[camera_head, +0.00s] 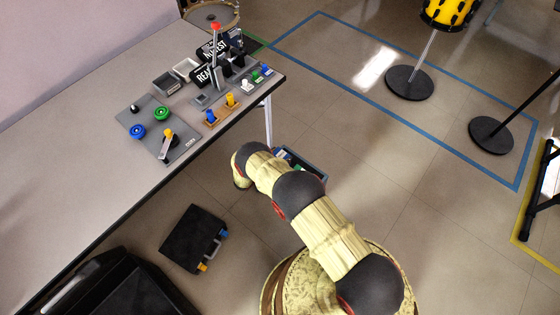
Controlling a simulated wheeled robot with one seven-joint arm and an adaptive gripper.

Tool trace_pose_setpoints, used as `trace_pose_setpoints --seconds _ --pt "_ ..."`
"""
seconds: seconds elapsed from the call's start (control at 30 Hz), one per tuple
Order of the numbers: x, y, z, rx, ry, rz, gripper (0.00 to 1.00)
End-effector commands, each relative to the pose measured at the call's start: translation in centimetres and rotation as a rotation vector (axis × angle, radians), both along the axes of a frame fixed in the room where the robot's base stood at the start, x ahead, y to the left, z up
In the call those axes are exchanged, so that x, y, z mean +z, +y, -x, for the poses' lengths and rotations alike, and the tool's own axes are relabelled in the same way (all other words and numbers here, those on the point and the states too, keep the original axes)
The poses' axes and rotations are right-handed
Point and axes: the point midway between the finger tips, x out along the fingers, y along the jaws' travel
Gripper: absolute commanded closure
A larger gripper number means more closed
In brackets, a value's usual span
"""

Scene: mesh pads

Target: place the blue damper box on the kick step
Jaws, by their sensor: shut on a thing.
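My arm reaches from the lower right up to the left and ends, as far as I can see it, in a cream rounded link beside the table's front edge. My gripper does not show; it is hidden below or behind that link, so what its jaws hold cannot be seen. I cannot pick out the blue damper box. I cannot pick out the kick step either.
The long grey table (60,165) carries a knob panel (180,147), small trays, dark signs and coloured blocks. A black case (194,239) lies on the floor below it. An open bin (311,165) is partly behind my arm. Stands rise at right; the middle floor is clear.

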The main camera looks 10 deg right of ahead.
Motion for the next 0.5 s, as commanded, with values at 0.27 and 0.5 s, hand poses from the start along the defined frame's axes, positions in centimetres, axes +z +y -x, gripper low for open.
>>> trace_pose_setpoints --seconds 0.27,0.5 --pt "-2.9 0.1 0.2 0.001 0.002 0.002 0.79" --pt "-3.0 0.0 0.2 0.001 0.002 0.002 0.79"
